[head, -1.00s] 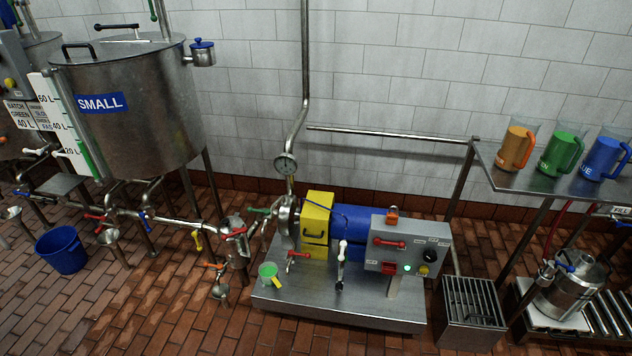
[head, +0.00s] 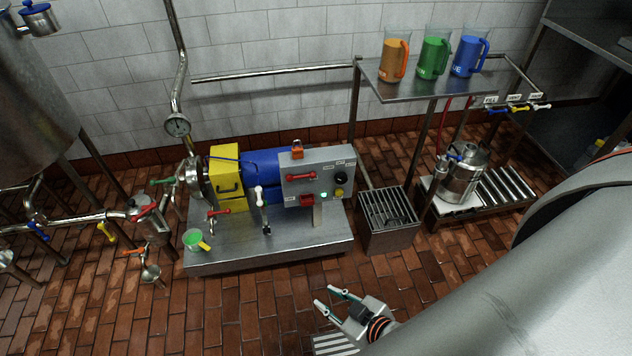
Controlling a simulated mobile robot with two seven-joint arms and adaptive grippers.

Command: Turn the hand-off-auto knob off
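A grey control box (head: 294,192) stands on the pump skid. A round black knob (head: 340,178) is on the right side of its face, below small labels; it is too small to read its setting, but it looks like the hand-off-auto knob. A lit green lamp (head: 324,195) and a yellow button (head: 339,192) are close by it. My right gripper (head: 325,298) is in front of and below the box, over the brick floor, well apart from the knob. Its two fingers are spread with nothing between them. My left gripper is not in view.
The steel skid (head: 270,258) carries a blue motor (head: 262,166), a yellow guard (head: 226,172) and a green cup (head: 192,238). A grated drain box (head: 388,238) stands right of it. A shelf (head: 400,88) with coloured jugs is at upper right. Floor in front is clear.

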